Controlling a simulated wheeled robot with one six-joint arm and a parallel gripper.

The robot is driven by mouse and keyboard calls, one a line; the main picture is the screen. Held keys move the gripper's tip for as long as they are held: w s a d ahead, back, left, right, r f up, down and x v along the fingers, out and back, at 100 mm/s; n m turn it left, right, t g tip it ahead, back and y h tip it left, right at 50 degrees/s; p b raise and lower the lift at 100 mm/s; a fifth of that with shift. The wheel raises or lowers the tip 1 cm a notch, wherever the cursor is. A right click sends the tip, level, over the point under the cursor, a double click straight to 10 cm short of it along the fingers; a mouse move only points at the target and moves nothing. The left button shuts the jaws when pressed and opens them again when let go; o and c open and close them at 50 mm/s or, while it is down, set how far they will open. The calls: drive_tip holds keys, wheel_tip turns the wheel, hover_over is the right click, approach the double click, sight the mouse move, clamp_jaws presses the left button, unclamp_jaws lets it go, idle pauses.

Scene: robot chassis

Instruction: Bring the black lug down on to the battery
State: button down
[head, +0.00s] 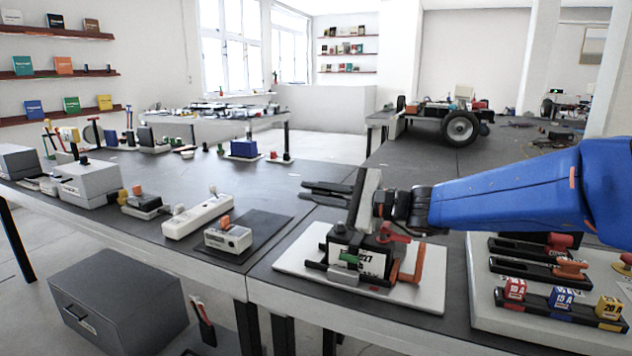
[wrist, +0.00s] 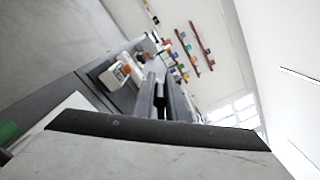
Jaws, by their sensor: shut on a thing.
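The black battery (head: 347,246) stands on a white board at the table's front, its label partly hidden. A red lug (head: 395,233) is at its right top, above an orange bent handle (head: 411,264). My gripper (head: 306,190) is above the battery's left side, its dark fingers pointing left and clear of the battery top. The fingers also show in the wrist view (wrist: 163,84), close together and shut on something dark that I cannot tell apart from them. I cannot make out the black lug for certain. The grey palm hides part of the battery's far side.
The white board (head: 290,262) has a bare left corner. A white power strip (head: 198,216) and a grey meter (head: 228,237) lie to the left. A tray with numbered blocks (head: 562,298) is at the right. A green piece (head: 349,259) sits before the battery.

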drive_tip(key=shift+s+f, duration=0.2)
drive_tip(key=shift+f, duration=0.3)
drive_tip(key=c, duration=1.8)
unclamp_jaws()
drive_tip(key=shift+o, duration=0.2)
wheel_tip(320, 180, up, 10)
